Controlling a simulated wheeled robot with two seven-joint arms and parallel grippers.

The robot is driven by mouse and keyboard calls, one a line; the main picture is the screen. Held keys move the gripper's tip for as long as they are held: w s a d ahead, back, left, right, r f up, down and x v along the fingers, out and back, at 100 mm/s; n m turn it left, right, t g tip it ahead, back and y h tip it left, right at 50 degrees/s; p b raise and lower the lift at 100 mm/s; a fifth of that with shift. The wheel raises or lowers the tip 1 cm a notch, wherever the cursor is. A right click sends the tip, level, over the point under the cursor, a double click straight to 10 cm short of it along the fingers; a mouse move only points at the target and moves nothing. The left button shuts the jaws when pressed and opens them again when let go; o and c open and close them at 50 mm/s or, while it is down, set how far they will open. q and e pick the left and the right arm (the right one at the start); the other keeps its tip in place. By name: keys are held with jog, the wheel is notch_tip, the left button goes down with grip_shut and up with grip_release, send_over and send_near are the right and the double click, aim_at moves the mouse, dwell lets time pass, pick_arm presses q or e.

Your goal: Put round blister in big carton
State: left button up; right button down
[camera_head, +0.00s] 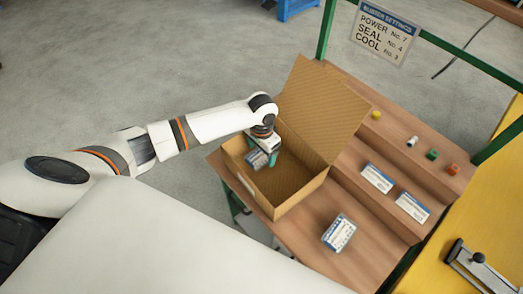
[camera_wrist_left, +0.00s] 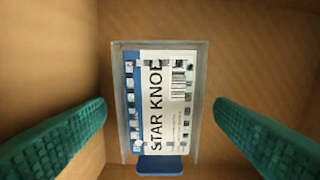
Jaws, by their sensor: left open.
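The big carton (camera_head: 305,188) is an open brown box on the bench with a raised flap. My left gripper (camera_head: 262,150) points down into it, and its green fingers are open. A clear blister pack (camera_head: 257,159) with a blue and white card lies below the fingers inside the carton. In the left wrist view this blister pack (camera_wrist_left: 160,100) reads "STAR KNO…" and sits between the open fingers (camera_wrist_left: 160,118), with gaps on both sides. Another blister pack (camera_head: 339,233) lies on the bench to the right of the carton. I cannot tell which pack is the round one.
Two white-and-blue cards (camera_head: 377,179) (camera_head: 412,207) lie on the wooden step. Small yellow, white, green and orange parts (camera_head: 432,154) stand on the upper ledge. A settings sign (camera_head: 384,33) hangs on the green frame. A yellow surface with a black clamp (camera_head: 480,266) is at right.

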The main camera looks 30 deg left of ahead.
pick_arm(q)
notch_tip(320, 180, up, 12)
dwell(0.4)
dwell(0.4)
